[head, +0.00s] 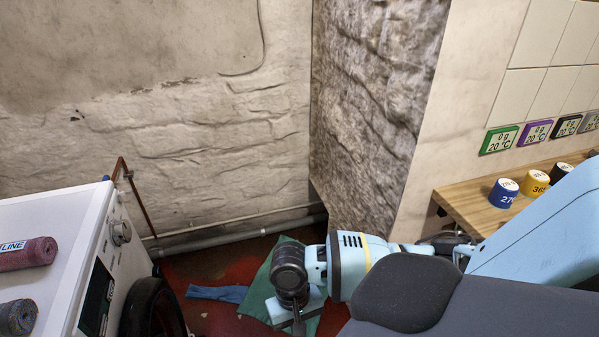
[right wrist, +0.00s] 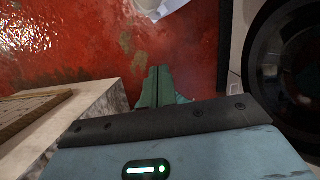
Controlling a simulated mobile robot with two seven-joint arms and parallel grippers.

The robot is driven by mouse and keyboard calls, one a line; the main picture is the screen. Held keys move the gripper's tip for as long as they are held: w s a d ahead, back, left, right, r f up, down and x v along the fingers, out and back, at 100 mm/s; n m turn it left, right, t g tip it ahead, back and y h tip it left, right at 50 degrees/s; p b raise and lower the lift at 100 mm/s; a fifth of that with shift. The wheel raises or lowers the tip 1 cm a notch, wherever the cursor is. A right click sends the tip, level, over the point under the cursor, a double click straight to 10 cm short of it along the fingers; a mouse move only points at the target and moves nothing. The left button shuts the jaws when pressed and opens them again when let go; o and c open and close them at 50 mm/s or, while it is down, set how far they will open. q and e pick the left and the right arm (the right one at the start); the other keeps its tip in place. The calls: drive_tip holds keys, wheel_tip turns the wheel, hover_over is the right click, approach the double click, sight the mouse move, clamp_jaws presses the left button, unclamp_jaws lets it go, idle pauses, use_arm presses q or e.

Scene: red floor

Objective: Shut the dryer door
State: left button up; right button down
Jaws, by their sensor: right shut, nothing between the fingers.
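A white front-loading machine (head: 58,225) stands at the left of the head view, with a control knob and dark display on its front. A black round door (head: 150,310) juts out from its front at the bottom edge; the lower part is cut off. In the right wrist view a black round rim with dark glass (right wrist: 288,70) fills the right side. My right gripper (right wrist: 156,72) is shut and empty, pointing at the red floor, to the left of that rim and apart from it. In the head view it hangs right of the black door. My left gripper is out of view.
A green cloth (head: 254,292) and a blue cloth (head: 217,293) lie on the red floor. Rolled towels (head: 28,254) lie on the machine. A wooden shelf (head: 465,200) with coloured round containers is at the right. A pipe (head: 235,237) runs along the wall.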

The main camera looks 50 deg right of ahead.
use_arm(q)
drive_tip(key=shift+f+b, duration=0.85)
drive_tip(key=shift+b, duration=0.2)
use_arm(e)
drive_tip(key=s+a+f, duration=0.2)
drive_tip(key=s+f, duration=0.4)
drive_tip(key=f, duration=0.4)
drive_tip(key=shift+a, duration=0.4)
